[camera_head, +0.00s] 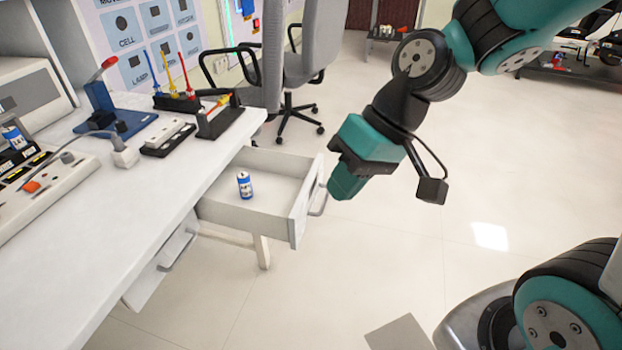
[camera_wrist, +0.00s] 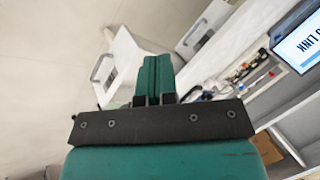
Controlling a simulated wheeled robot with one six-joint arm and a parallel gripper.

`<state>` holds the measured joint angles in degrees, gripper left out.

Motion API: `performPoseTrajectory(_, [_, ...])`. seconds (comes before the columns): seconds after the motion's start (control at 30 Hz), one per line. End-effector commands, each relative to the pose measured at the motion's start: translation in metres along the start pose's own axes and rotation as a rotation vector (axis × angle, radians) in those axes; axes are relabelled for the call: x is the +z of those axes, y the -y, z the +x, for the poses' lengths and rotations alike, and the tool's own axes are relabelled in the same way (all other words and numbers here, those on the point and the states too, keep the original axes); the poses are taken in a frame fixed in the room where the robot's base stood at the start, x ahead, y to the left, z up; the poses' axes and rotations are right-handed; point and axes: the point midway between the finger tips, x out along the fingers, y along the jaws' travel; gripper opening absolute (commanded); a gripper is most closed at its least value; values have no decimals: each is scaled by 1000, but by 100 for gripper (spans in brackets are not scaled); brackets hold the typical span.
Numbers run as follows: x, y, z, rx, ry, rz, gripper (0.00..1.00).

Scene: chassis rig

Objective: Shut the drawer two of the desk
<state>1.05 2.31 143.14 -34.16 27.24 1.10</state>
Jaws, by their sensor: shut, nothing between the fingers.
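The white desk (camera_head: 150,200) runs along the left of the head view. One drawer (camera_head: 299,212) is pulled well out from under it, with a bar handle (camera_head: 319,201) on its front. A blue-and-white can or battery (camera_head: 244,185) stands upright inside. Another drawer front (camera_head: 150,282) with a handle sits nearer, under the desk edge. I see no drawer numbers. My gripper (camera_head: 346,185) is shut and empty, just outside the open drawer's front, near its handle; contact cannot be told. In the wrist view its shut teal fingers (camera_wrist: 154,78) point toward white panels with handles (camera_wrist: 120,62).
A screwdriver rack (camera_head: 178,100), a blue tool stand (camera_head: 110,105) and a power strip (camera_head: 165,133) are on the desk. Floor right of the drawer is clear.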

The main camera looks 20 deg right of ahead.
Motion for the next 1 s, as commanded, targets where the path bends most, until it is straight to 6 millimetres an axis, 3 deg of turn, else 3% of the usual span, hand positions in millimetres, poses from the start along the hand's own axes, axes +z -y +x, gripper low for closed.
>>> performPoseTrajectory(0.1, [-35,-50,3,-78,-90,242,0])
performPoseTrajectory(0.2, [-52,-95,8,-134,-183,425,0])
performPoseTrajectory(0.3, [-59,-134,12,-180,-266,581,0])
performPoseTrajectory(0.43, [-60,-170,16,-214,-346,718,0])
performPoseTrajectory(0.67, [-62,-188,28,-231,-388,787,0])
performPoseTrajectory(1.0, [-89,-183,89,-230,-383,782,0])
